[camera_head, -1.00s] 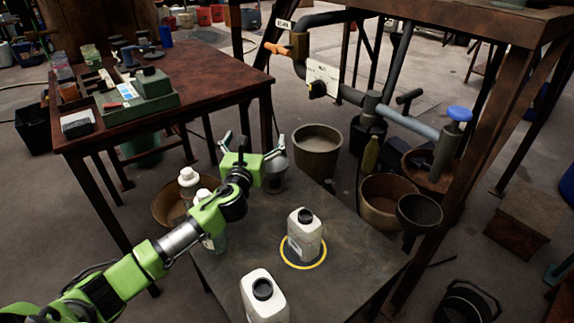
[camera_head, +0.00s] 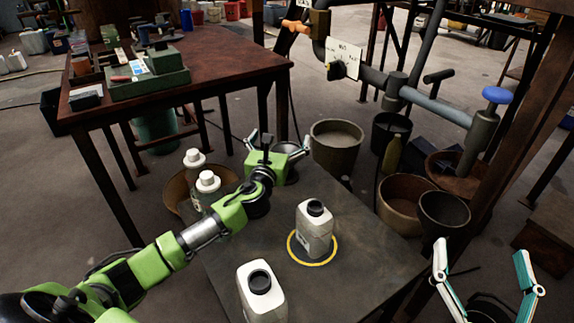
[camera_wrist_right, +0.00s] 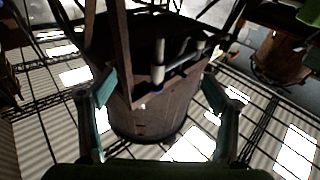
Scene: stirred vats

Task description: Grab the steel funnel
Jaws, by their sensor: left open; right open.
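A dark grey conical vessel (camera_head: 443,213), which looks like the funnel, stands mouth up near the right edge of the low table. A stem seems to go down below it. My right gripper (camera_head: 480,249) is open and empty, lower and to the right of it. The right wrist view shows its open fingers (camera_wrist_right: 160,78) in front of a brown tub; I cannot make out the funnel there. My left gripper (camera_head: 278,138) is open at the table's far left corner. A grey metal vessel (camera_head: 287,155) shows just behind it, partly hidden.
A white bottle (camera_head: 314,232) stands in a yellow ring on the low table (camera_head: 350,285); another (camera_head: 261,290) stands nearer. Buckets (camera_head: 337,145) and a brown bowl (camera_head: 405,203) stand beyond.

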